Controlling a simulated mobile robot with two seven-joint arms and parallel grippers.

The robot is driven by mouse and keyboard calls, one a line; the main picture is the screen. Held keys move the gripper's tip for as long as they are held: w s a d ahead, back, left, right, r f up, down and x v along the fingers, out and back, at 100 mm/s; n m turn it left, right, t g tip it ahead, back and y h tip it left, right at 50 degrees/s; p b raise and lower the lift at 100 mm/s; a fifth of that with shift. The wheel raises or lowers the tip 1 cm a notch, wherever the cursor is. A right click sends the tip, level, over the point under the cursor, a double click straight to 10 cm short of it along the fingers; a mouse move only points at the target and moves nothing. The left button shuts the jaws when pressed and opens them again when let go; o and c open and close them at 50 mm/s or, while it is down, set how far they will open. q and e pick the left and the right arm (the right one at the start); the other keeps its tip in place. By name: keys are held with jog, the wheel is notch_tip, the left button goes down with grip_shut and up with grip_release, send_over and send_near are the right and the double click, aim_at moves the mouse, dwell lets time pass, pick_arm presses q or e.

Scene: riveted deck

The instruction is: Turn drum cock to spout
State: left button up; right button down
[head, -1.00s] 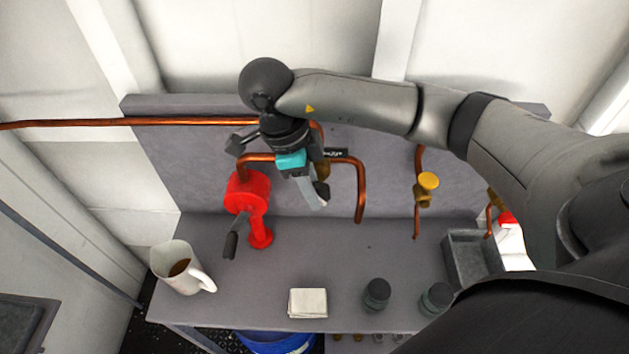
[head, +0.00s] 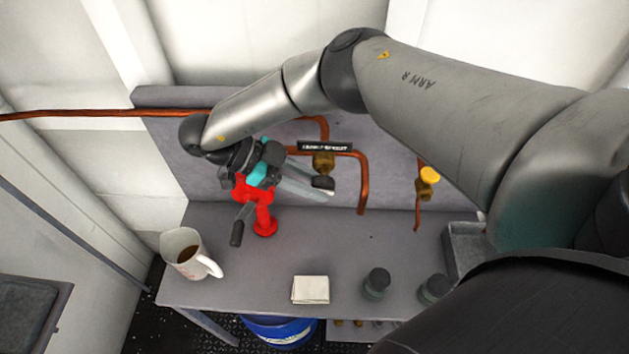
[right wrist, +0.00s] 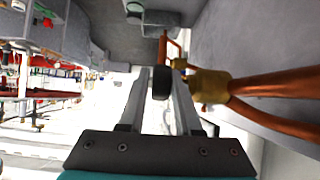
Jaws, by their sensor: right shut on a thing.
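The drum cock (head: 324,163) is a brass valve in the copper pipe on the back panel. A small dark label plate (head: 324,146) with white lettering sits just above it. My right gripper (head: 322,187) reaches in from the left, its fingers pointing right and a little down. It is shut on the cock's black handle (right wrist: 161,82), which shows between the two fingers in the right wrist view. The brass body (right wrist: 208,86) is right of the fingers there. In the head view, the fingers and handle end overlap below the cock. My left gripper is not in view.
A red hand pump (head: 264,215) stands behind and below my right gripper. A mug with brown liquid (head: 183,243), a folded white cloth (head: 310,290) and two dark jars (head: 376,283) are on the bench. Another brass valve (head: 428,176) is at the right.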

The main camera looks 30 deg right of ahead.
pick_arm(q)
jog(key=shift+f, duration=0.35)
pick_arm(e)
jog(key=shift+f+g+h, duration=0.1)
jog(key=shift+g+h, duration=0.3)
jog(key=shift+h, duration=0.6)
pick_arm(q)
jog(key=shift+b, duration=0.35)
pick_arm(e)
jog(key=shift+f, duration=0.1)
jog(key=c, duration=0.6)
grip_release()
